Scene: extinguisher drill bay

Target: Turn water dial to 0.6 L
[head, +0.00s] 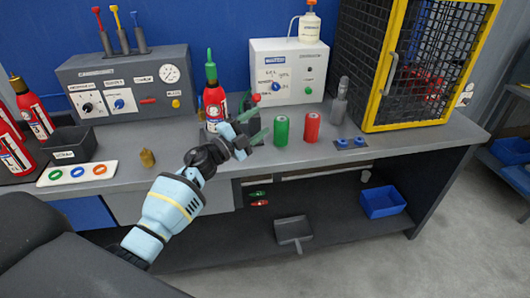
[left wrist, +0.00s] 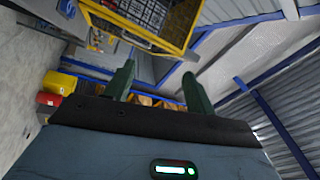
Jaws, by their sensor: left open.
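A white box (head: 288,68) with a blue dial (head: 276,87), a green button (head: 308,90) and small scale marks stands at the back of the bench. A white bottle with an orange cap (head: 309,24) sits on top of it. The dial's pointer setting is too small to read. My left gripper (head: 256,126) is open and empty, in front of and below the white box, apart from the dial. Its two green fingers also show spread in the left wrist view (left wrist: 158,85), with nothing between them. My right gripper is out of view.
A red extinguisher (head: 214,104) stands just behind my left gripper. Green (head: 281,130) and red (head: 312,127) cylinders stand to its right. A grey panel (head: 128,87) with another blue dial (head: 119,104) is at left, a yellow-framed cage (head: 386,68) at right.

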